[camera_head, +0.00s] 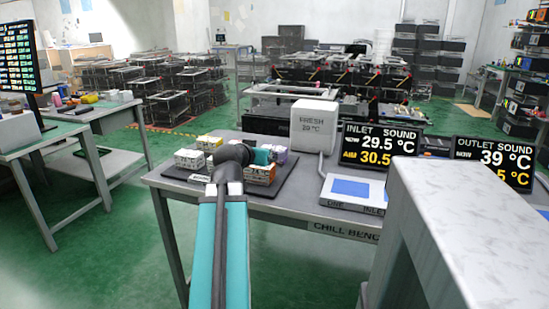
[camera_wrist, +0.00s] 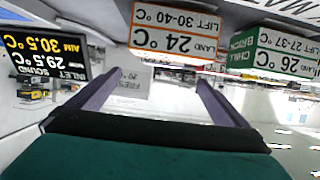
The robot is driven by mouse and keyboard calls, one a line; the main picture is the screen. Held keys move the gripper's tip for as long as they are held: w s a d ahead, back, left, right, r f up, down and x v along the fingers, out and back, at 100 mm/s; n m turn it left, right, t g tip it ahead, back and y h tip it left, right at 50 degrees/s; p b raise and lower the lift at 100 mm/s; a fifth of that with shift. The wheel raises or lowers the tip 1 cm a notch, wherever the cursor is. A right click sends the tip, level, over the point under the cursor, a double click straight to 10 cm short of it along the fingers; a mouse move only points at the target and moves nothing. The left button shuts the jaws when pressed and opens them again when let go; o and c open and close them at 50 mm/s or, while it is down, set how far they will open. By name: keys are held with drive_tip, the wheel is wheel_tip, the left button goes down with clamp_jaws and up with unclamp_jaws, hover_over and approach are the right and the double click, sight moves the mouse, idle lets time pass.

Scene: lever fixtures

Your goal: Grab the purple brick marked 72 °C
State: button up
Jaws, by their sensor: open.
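A small purple brick (camera_head: 279,152) shows in the head view at the right of the cluster on the dark mat, partly behind my gripper (camera_head: 261,157). Its marking is too small to read. My gripper hangs over the right part of the cluster. In the upside-down wrist view, its two fingers (camera_wrist: 158,82) are apart with nothing seen held between them. An orange-edged brick (camera_wrist: 172,35) marked 24 °C and a green-edged brick (camera_wrist: 273,54) marked 26 °C show there. I cannot make out the purple brick in that view.
The dark mat (camera_head: 222,190) lies on the bench's left. Other bricks include a yellow-edged one (camera_head: 208,143) and an orange-edged one (camera_head: 262,173). A white box (camera_head: 314,127) marked FRESH stands behind. A blue-topped plate (camera_head: 351,188) and the inlet display (camera_head: 377,148) stand to the right.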

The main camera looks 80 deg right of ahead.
sight(274, 147)
drive_tip(key=shift+s+d+r+p, duration=0.15)
drive_tip(key=shift+d+p, duration=0.1)
drive_tip(key=shift+p, duration=0.7)
drive_tip(key=d+p, duration=0.1)
drive_tip(key=p, duration=0.5)
drive_tip(key=shift+s+d, duration=0.1)
drive_tip(key=shift+d, duration=0.1)
drive_tip(key=p, duration=0.5)
drive_tip(key=shift+d+f, duration=0.25)
drive_tip(key=shift+d, duration=0.1)
drive_tip(key=p, duration=0.4)
drive_tip(key=shift+f, duration=0.2)
drive_tip(key=shift+p+x, duration=0.5)
drive_tip(key=shift+x, duration=2.45)
drive_tip(key=shift+f, duration=0.15)
drive_tip(key=shift+w+p+x, duration=0.15)
drive_tip(key=shift+p+x, duration=0.15)
drive_tip(key=shift+x, duration=0.5)
drive_tip(key=shift+w+p+x, duration=0.15)
drive_tip(key=shift+p+x, duration=0.15)
drive_tip(key=shift+x, duration=1.55)
